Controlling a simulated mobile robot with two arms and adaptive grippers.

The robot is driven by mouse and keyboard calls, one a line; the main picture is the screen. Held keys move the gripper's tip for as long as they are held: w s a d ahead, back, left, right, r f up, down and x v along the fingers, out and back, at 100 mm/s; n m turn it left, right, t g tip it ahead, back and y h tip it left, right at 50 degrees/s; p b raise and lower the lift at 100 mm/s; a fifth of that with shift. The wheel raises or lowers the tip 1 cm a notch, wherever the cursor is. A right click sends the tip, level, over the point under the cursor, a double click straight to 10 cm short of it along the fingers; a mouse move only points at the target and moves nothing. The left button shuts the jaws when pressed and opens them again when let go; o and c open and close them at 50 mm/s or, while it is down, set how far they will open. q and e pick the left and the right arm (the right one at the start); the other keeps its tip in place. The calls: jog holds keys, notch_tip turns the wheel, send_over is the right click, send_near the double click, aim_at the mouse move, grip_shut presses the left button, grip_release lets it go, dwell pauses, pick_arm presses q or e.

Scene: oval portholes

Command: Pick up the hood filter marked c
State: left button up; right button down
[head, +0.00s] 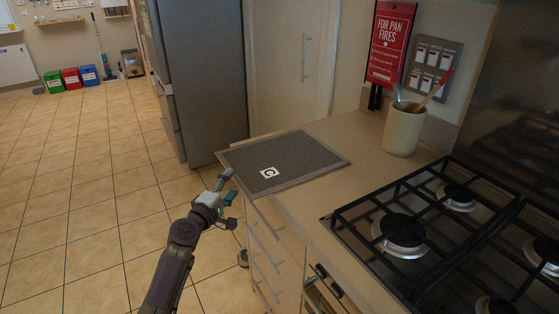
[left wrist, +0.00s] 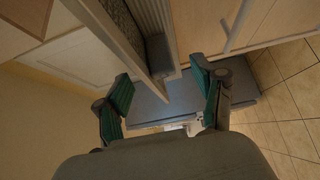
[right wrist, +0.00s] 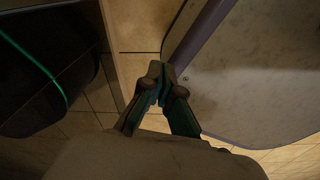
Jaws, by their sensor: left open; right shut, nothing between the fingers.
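The hood filter marked c (head: 285,160) is a flat grey mesh panel with a metal frame. My left gripper (head: 232,190) is open and empty, just off the filter's left edge beside the counter. In the left wrist view its spread fingers (left wrist: 162,90) face the counter end; whether they straddle the filter's edge I cannot tell. My right gripper (right wrist: 164,82) is shut and empty, outside the head view.
A gas hob (head: 410,235) and a utensil pot (head: 403,130) stand on the counter (head: 318,190). Drawers (head: 270,245) are below the filter. A grey fridge (head: 200,75) stands behind. The tiled floor (head: 80,190) at left is clear.

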aim_at(239, 175)
pick_arm(q)
jog(key=b+x, duration=0.1)
jog(key=x, duration=0.4)
jog(key=shift+s+d, duration=0.1)
jog(key=shift+r, duration=0.1)
jog(key=shift+c, duration=0.8)
grip_shut()
